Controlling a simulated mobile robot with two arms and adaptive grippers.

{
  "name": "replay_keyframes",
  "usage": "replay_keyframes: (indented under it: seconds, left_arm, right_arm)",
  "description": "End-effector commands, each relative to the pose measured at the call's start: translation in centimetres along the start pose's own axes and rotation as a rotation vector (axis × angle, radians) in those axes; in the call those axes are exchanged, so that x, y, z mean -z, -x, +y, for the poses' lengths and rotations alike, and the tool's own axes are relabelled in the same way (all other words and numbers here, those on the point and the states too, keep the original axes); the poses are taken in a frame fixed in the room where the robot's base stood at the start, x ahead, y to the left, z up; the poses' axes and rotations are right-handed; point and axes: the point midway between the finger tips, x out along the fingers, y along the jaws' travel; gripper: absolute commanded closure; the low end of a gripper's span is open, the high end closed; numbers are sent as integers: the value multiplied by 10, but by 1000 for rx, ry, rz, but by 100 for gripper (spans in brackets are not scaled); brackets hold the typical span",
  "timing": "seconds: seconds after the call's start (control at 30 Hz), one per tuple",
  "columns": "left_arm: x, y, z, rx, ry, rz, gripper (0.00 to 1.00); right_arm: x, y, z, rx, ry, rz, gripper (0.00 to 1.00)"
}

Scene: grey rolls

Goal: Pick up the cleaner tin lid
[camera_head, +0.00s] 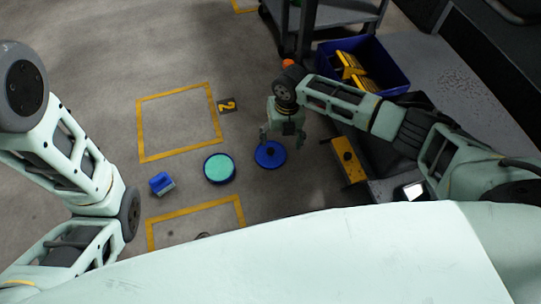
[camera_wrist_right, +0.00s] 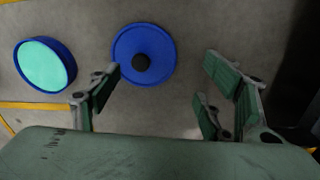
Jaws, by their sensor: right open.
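The tin lid (camera_head: 270,154) is a round blue disc with a dark knob at its centre. It lies flat on the grey floor. In the right wrist view the lid (camera_wrist_right: 144,55) is at the upper middle, ahead of my fingers and nearer the left one. My right gripper (camera_head: 284,132) is open and empty above the floor, just beyond the lid in the head view. Its spread fingers also show in the right wrist view (camera_wrist_right: 165,92). The open blue tin (camera_head: 219,168) with turquoise contents stands left of the lid, apart from it. My left gripper is out of view.
A small blue block-like object (camera_head: 161,183) lies left of the tin. A yellow tool (camera_head: 349,160) is right of the lid. A blue crate (camera_head: 385,62) with yellow items and a dark cart (camera_head: 325,16) stand behind. The yellow-taped square (camera_head: 180,124) is bare.

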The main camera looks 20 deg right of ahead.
Motion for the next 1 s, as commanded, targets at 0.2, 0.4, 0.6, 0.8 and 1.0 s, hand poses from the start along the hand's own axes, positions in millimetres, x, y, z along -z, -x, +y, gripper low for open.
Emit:
replay_keyframes:
  seconds: [0.2, 0.4, 0.6, 0.8, 1.0]
  left_arm:
    - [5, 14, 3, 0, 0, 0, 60]
    - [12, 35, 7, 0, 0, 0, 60]
    - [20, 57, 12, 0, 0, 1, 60]
    - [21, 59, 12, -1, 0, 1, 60]
    - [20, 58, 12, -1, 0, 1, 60]
  right_arm:
    - [1, -18, 2, -3, -1, -2, 28]
    - [4, -39, 6, -3, 0, -2, 28]
    - [6, -63, 8, -2, -2, -3, 28]
    - [5, -65, 8, -3, -2, -4, 28]
    - [6, -65, 8, -3, -2, -4, 34]
